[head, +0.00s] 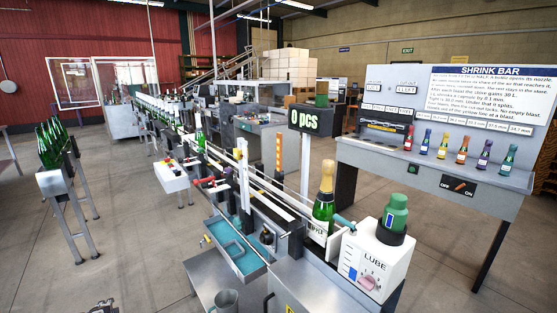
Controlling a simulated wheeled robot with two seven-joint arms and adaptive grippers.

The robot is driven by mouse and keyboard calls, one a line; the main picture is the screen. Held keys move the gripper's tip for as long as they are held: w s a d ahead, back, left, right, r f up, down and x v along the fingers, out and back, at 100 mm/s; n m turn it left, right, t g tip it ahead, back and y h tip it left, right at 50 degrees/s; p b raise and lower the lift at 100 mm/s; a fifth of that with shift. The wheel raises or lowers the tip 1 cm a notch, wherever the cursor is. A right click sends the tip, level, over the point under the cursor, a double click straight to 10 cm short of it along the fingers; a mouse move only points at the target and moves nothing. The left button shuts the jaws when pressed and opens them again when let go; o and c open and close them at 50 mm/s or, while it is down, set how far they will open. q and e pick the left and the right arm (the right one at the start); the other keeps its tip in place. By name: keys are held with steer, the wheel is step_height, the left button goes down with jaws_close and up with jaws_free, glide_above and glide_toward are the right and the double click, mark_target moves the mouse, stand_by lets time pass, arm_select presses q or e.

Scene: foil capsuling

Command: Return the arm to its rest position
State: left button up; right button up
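A small dark piece at the bottom left edge of the head view looks like part of my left gripper (101,306). Too little of it shows to tell open from shut, and nothing is seen held there.
A white LUBE box (372,262) with a green-capped container (395,213) stands beside the bottle. The SHRINK BAR bench (437,183) with several small bottles is at right.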

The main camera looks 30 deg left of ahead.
arm_select(q)
steer(key=s+d+f+n+g+h, duration=0.15)
steer(key=s+d+f, duration=0.25)
steer(key=d+f, duration=0.9)
steer(key=s+d+f+h, duration=0.3)
steer(key=s+d+f, duration=0.2)
steer(key=d+f, duration=0.8)
steer(key=s+d+f+h, duration=0.1)
steer(key=d+f+h, duration=0.1)
steer(key=d, duration=1.8)
steer(key=s+d+f+n+h, duration=0.1)
steer(key=d+f+h, duration=0.1)
steer(key=d, duration=1.8)
steer(key=shift+s+d+f, duration=0.15)
steer(key=shift+s+f, duration=0.1)
steer(key=shift+f, duration=0.45)
steer(key=shift+n, duration=0.25)
